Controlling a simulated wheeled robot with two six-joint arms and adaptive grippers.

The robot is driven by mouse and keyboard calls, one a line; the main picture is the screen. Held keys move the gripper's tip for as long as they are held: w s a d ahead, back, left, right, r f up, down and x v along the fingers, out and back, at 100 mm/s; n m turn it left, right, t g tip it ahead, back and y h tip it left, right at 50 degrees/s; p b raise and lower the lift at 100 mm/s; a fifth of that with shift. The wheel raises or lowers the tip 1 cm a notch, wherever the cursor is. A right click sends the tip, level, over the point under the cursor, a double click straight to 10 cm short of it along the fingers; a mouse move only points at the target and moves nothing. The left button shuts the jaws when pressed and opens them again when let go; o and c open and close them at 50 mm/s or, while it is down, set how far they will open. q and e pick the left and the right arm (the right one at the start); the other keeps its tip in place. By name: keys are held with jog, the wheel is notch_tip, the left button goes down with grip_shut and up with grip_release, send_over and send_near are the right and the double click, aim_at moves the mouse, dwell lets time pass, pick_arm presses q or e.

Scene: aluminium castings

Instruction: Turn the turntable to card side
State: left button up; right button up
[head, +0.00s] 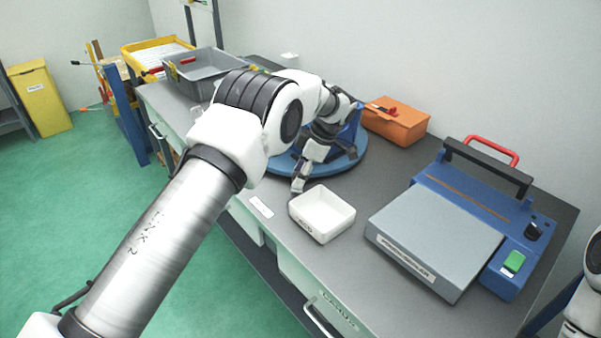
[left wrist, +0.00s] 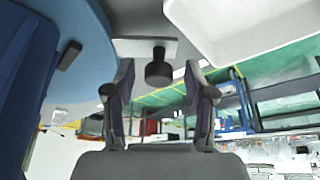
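The turntable (head: 357,165) is a round blue disc on the grey bench, behind the white tray. A blue upright part (head: 352,121) stands on it, mostly hidden by my left arm. My left gripper (head: 322,165) is at the front of the disc, its fingers spread and pointing down. In the left wrist view the fingers are apart with nothing held between them (left wrist: 160,78). The disc (left wrist: 85,45) fills the upper left there, with a short dark peg (left wrist: 70,55) on it. A black knob (left wrist: 158,68) on a pale plate shows beyond the fingertips. I cannot tell whether a finger touches the turntable.
A white tray (head: 322,213) stands close in front of the gripper. A blue and grey machine (head: 436,240) takes up the bench's right side. An orange box (head: 397,125) stands behind the turntable. A grey bin (head: 205,72) and yellow tray (head: 150,52) are at the far left.

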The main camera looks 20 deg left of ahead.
pick_arm(q)
jog(key=shift+r, duration=0.1)
jog(key=v, duration=1.2)
